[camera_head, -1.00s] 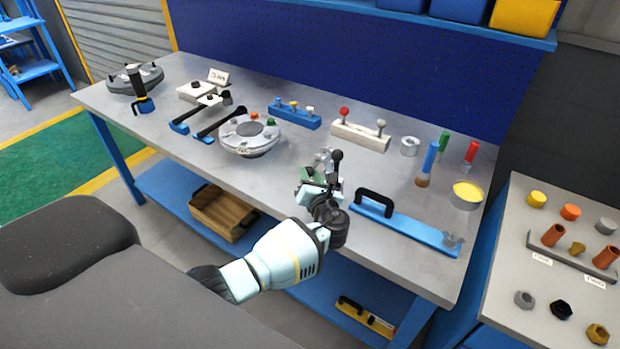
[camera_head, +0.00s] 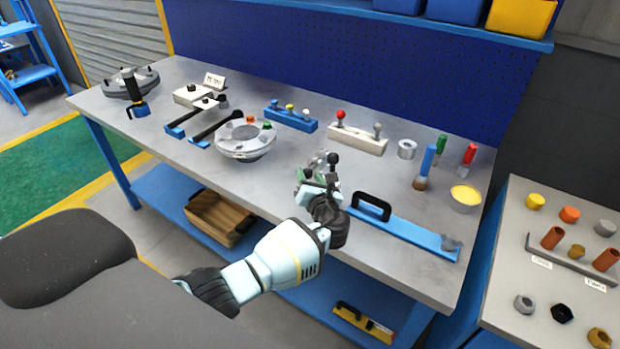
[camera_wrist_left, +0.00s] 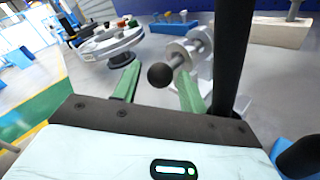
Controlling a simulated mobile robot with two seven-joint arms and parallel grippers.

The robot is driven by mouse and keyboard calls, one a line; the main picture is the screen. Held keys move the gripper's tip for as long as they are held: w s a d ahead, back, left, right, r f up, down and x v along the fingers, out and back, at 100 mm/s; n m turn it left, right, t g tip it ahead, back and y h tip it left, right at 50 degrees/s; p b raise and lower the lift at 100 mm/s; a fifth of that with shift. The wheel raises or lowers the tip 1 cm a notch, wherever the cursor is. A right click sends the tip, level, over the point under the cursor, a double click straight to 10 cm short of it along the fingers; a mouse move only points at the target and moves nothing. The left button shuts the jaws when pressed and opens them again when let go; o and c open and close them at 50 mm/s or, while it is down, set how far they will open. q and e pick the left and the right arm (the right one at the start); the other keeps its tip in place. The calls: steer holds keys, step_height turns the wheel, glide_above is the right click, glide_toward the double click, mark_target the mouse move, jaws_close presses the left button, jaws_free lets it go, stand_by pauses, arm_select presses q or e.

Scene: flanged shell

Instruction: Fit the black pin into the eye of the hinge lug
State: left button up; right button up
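The pin with a black ball head (camera_wrist_left: 160,75) shows in the left wrist view, its pale shaft running up and right to the round grey cheeks of the hinge lug (camera_wrist_left: 180,49). How far the shaft is in the eye I cannot tell. In the head view the black ball (camera_head: 333,158) stands just above my left gripper (camera_head: 318,178), with the lug partly hidden behind it. In the wrist view the green fingers of my left gripper (camera_wrist_left: 158,88) are spread wide, one each side of the ball with gaps. My right gripper is not in view.
A blue plate with a black handle (camera_head: 371,206) lies close to the right of my gripper. The round flanged shell (camera_head: 245,141) sits to the left. A white block with knobs (camera_head: 357,139) stands behind. The bench front at left is clear.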

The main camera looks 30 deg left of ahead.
arm_select(q)
steer(key=shift+r, duration=0.15)
steer(key=p+v, duration=0.1)
steer(key=v, duration=0.6)
steer(key=shift+w, duration=0.1)
steer(key=shift+s+d, duration=0.25)
steer(key=shift+s, duration=0.1)
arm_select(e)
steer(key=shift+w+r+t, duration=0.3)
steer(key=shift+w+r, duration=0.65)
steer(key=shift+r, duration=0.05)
arm_select(q)
steer(key=shift+c, duration=0.2)
